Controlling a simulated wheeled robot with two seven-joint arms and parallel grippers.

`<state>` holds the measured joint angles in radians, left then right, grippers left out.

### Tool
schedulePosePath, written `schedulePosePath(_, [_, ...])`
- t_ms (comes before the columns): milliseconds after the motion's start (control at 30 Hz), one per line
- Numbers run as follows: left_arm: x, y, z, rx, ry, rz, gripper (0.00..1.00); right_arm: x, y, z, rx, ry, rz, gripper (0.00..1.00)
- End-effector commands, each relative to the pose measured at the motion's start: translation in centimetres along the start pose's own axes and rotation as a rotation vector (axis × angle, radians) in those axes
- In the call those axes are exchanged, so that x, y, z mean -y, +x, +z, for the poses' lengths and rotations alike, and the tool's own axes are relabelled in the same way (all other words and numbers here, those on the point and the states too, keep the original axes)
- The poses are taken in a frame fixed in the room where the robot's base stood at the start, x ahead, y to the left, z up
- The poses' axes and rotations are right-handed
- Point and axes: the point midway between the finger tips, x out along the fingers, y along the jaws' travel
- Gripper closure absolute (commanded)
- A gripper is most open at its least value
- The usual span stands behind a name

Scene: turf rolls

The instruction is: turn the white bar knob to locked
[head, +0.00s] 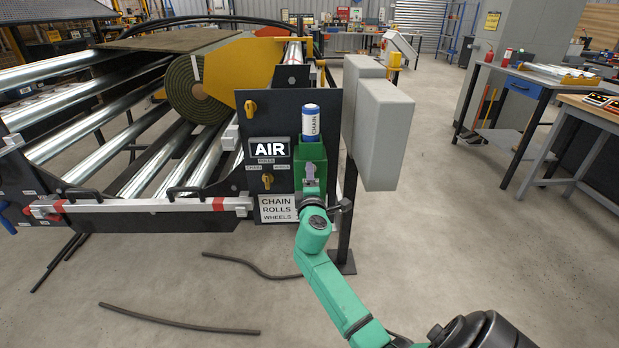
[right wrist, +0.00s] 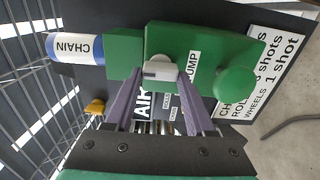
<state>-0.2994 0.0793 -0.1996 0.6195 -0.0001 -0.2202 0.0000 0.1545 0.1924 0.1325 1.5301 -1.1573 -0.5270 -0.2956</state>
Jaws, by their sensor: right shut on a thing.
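The white bar knob (right wrist: 160,72) sits on the face of a green box (right wrist: 210,48) in the right wrist view. It lies crosswise between the fingertips there. My right gripper (right wrist: 161,76) is shut on it, with one purple finger at each end of the bar. In the head view my right gripper (head: 310,186) is at the front of the green box (head: 314,158), and the knob is hidden or too small to make out. Any locked marking cannot be read. My left gripper is not in view.
A bottle labelled CHAIN (head: 310,123) stands on top of the green box. A dark panel with an AIR label (head: 269,148) and yellow knobs is to its left. Grey boxes (head: 385,135) on a post stand close on the right. Loose dark hoses lie on the floor.

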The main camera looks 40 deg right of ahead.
Motion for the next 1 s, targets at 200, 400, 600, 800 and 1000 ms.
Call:
schedulePosePath(200, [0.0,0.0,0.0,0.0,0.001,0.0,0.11,-0.3,0.1,0.2,0.005,-0.002,0.006,0.18])
schedulePosePath(400, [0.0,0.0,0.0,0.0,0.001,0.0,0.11,-0.2,0.1,0.1,0.003,-0.001,0.003,0.15])
schedulePosePath(600, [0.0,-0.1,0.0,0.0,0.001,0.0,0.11,0.0,-0.5,0.1,0.001,-0.001,0.001,0.15])
schedulePosePath(800, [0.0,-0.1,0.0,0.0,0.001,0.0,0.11,0.1,-4.4,0.1,0.001,0.001,-0.001,0.15])
schedulePosePath(1000, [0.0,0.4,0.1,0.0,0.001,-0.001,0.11,0.2,-10.3,0.1,0.001,0.0,-0.001,0.15])
